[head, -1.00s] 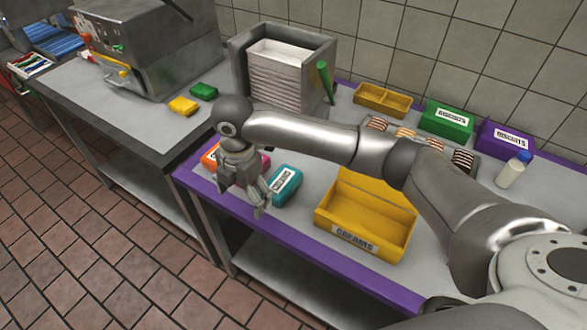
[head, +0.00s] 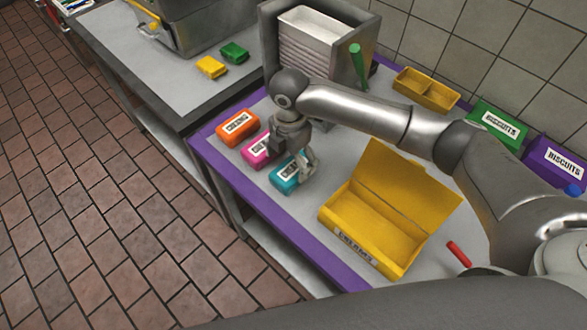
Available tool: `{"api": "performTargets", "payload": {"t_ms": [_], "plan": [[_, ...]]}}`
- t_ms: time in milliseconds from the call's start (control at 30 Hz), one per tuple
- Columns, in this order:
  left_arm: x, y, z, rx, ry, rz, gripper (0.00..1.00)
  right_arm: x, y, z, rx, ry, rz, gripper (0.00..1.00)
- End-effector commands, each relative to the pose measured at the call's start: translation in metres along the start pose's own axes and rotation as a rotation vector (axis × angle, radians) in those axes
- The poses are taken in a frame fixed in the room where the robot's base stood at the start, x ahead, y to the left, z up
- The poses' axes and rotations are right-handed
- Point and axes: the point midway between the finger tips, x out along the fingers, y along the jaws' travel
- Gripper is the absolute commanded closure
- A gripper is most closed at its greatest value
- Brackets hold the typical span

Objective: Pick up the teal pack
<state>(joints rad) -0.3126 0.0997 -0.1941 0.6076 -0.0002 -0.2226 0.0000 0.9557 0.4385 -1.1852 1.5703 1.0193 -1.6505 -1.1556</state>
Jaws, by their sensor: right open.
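The teal pack (head: 284,181) lies on the grey table with the purple edge, last in a row after an orange pack (head: 237,127) and a pink pack (head: 256,152). My right gripper (head: 296,166) points down at the teal pack, with its fingers apart. One finger is near the pack's far right end and partly covers its top and label. The other finger is close to the pink pack's side. I cannot tell whether the fingers touch the teal pack. My left gripper is not in view.
A yellow open box labelled CREAMS (head: 347,241) stands just right of the teal pack. A red stick (head: 458,254) lies to the right. Green (head: 497,127) and purple (head: 556,161) BISCUITS boxes stand at the back right.

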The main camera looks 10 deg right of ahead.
Motion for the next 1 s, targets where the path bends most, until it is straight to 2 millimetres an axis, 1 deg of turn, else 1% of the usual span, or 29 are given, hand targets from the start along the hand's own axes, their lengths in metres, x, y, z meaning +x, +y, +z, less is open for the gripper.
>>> {"api": "performTargets", "payload": {"t_ms": [67,200,333,433,600,633,1000], "plan": [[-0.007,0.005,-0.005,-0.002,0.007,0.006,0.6,0.006,-0.001,0.001,0.0,0.0,-0.003,0.14],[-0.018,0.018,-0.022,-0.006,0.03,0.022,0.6,0.028,-0.002,0.002,0.0,0.001,-0.003,0.14],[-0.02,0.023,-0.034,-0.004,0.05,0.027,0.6,0.044,-0.002,0.002,-0.002,0.0,-0.003,0.14],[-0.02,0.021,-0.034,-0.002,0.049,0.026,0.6,0.049,-0.001,0.002,-0.002,-0.001,0.0,0.14],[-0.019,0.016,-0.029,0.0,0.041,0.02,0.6,0.05,-0.001,0.002,-0.002,-0.001,0.0,0.14],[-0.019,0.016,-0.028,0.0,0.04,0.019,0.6,0.05,-0.001,0.002,-0.002,-0.001,0.0,0.16],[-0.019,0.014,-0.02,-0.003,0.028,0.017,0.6,0.049,-0.001,0.002,-0.001,-0.001,0.0,0.63]]}}
